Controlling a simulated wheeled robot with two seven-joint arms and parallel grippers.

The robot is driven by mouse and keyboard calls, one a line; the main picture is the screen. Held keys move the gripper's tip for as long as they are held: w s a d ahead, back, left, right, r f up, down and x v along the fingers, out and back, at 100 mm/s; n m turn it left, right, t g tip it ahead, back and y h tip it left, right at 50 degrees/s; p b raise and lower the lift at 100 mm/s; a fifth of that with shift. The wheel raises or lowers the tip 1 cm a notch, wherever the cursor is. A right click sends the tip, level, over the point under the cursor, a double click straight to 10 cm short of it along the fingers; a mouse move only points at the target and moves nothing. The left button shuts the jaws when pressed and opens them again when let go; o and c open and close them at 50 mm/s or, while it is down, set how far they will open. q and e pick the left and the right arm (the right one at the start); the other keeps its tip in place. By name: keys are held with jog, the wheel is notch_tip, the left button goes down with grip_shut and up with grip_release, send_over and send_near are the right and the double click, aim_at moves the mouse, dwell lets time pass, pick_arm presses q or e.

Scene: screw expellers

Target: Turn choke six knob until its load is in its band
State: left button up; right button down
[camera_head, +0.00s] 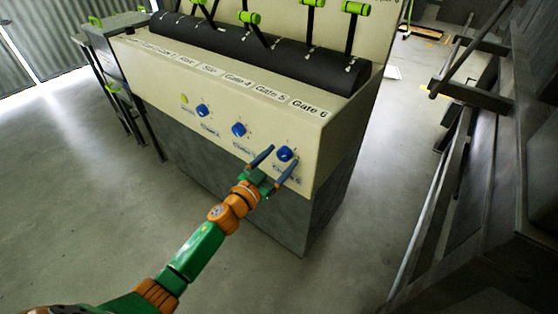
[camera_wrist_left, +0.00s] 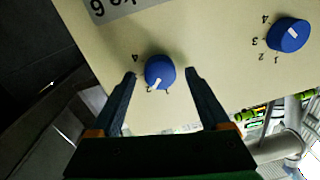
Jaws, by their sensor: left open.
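The choke six knob (camera_head: 285,153) is the rightmost blue knob on the cream front of the console, below the Gate 6 label. My left gripper (camera_head: 273,165) is in front of it, with its fingers apart on either side of the knob. In the left wrist view the same knob (camera_wrist_left: 159,72) sits between and just beyond the tips of the open left gripper (camera_wrist_left: 162,78), with clear gaps. A white pointer mark shows on its face, aimed to the lower left. The load reading and its band are not visible. My right gripper is out of view.
Two more blue knobs, the middle one (camera_head: 239,130) and the left one (camera_head: 202,110), and a yellow button (camera_head: 184,98) line the panel. Green-handled levers (camera_head: 249,18) rise from the dark roll above. Dark metal framing (camera_head: 480,100) stands at right. Floor at left is clear.

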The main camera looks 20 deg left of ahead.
pick_arm(q)
grip_shut()
jog(key=m+b, duration=0.1)
jog(key=m, duration=0.3)
jog(key=shift+f, duration=0.15)
jog(key=m+b, duration=0.1)
jog(key=m, duration=0.3)
jog(key=shift+m, duration=0.6)
dwell(0.4)
